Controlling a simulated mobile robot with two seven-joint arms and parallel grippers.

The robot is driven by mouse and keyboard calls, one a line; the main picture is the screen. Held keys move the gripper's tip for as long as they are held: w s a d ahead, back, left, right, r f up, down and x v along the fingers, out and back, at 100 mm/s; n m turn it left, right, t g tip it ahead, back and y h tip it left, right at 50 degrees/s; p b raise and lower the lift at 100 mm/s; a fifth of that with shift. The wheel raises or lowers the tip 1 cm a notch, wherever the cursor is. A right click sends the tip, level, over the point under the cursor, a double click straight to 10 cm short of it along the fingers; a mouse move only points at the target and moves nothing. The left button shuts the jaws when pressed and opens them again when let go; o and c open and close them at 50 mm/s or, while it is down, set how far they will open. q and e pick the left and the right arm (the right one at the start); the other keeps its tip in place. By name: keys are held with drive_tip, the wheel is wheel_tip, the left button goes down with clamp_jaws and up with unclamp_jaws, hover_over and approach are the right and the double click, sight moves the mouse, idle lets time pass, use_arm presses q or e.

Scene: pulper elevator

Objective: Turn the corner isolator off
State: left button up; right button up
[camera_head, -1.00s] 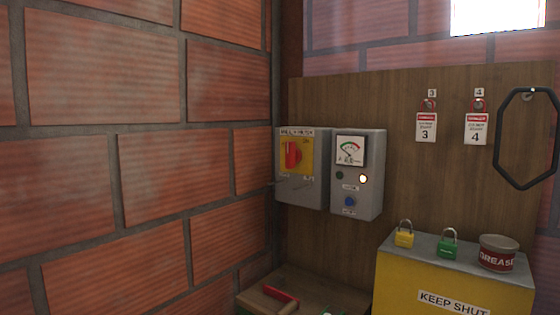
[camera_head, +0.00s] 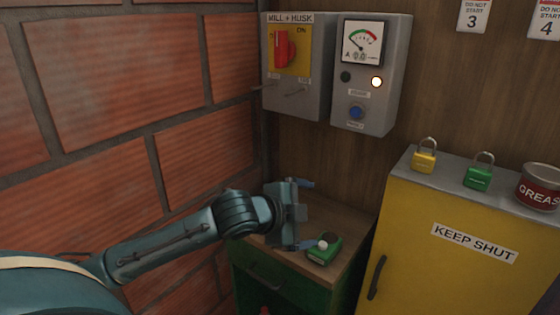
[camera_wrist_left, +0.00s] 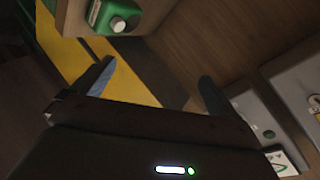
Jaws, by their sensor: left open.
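The corner isolator (camera_head: 312,90) is a grey box labelled MILL + HUSK on the wooden board, beside the brick wall corner. Its yellow plate (camera_head: 304,62) carries a red rotary handle (camera_head: 282,48), which looks roughly upright; ON is printed at the plate's upper right. My left gripper (camera_head: 306,213) is open and empty, below the isolator and above the low bench, apart from the handle. Its two spread fingers also show in the left wrist view (camera_wrist_left: 154,86), with nothing between them. My right gripper is not in view.
A grey meter box (camera_head: 365,110) with a lit lamp and blue button adjoins the isolator on the right. A yellow KEEP SHUT cabinet (camera_head: 400,225) bears yellow and green padlocks and a grease tin. A green object (camera_head: 323,249) lies on the bench. Small rods protrude below the isolator's plate.

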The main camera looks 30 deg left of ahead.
use_arm(q)
drive_tip(key=w+a+r+m+t, duration=0.35)
drive_tip(key=a+r, duration=0.35)
drive_tip(key=r, duration=0.6)
drive_tip(key=t+y, duration=0.2)
drive_tip(key=t, duration=0.1)
approach(277, 49)
drive_tip(key=shift+m+h, duration=0.25)
drive_tip(key=shift+h, duration=0.05)
drive_tip(key=w+p, duration=0.1)
drive_tip(key=w, duration=0.2)
drive_tip(key=w+p, duration=0.2)
drive_tip(key=w, duration=0.1)
drive_tip(key=w+p, duration=0.1)
drive_tip(key=w, duration=0.3)
drive_tip(key=shift+d+r, duration=0.15)
drive_tip(key=shift+d, duration=0.1)
drive_tip(key=shift+w+d, duration=0.1)
drive_tip(key=shift+w, duration=0.45)
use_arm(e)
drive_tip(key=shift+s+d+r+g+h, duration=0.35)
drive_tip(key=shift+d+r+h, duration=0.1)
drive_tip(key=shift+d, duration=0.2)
use_arm(q)
drive_tip(key=shift+c, duration=0.6)
drive_tip(key=c, duration=0.9)
drive_tip(key=shift+o, duration=0.2)
